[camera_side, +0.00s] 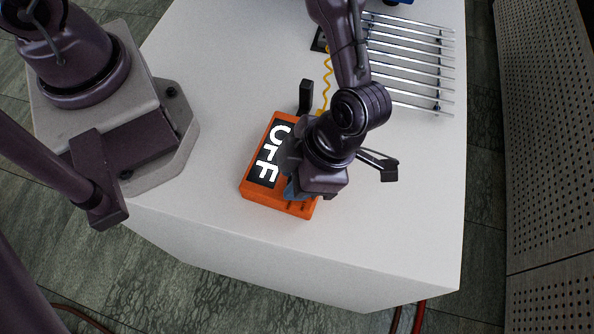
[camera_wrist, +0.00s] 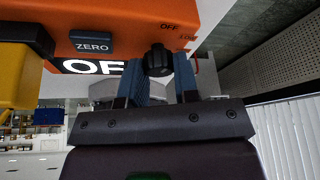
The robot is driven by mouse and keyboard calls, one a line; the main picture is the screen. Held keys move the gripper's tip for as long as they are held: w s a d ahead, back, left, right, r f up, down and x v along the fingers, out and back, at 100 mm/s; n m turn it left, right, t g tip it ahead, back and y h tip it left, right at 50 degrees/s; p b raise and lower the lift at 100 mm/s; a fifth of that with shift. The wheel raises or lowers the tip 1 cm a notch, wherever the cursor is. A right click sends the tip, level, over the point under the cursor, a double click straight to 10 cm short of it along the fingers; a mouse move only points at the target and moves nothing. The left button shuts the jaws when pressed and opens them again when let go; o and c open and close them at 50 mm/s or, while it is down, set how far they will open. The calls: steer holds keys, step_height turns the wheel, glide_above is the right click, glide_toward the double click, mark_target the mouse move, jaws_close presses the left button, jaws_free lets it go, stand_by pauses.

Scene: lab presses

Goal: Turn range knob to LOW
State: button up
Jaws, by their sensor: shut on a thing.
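The orange meter (camera_side: 258,196) lies on the white table, and its display reads OFF in large white letters. My gripper (camera_side: 298,188) is over the meter's right part in the side view and hides the knob there. In the wrist view, the black range knob (camera_wrist: 158,60) sits on the orange face (camera_wrist: 130,14) between the blue fingers of my gripper (camera_wrist: 160,75), which is shut on it.
A yellow coiled cord (camera_side: 326,85) runs from the meter toward a dark block at the back. A metal rod rack (camera_side: 415,60) stands at the back right. The front right of the table (camera_side: 400,230) is clear.

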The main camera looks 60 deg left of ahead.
steer(key=m+y, duration=0.1)
steer(key=m, duration=0.1)
steer(key=m+t, duration=0.1)
steer(key=m, duration=0.2)
steer(key=shift+m+y, duration=0.3)
steer(key=shift+y, duration=0.1)
steer(key=shift+t, duration=0.3)
steer(key=o, duration=0.9)
steer(key=v, duration=1.3)
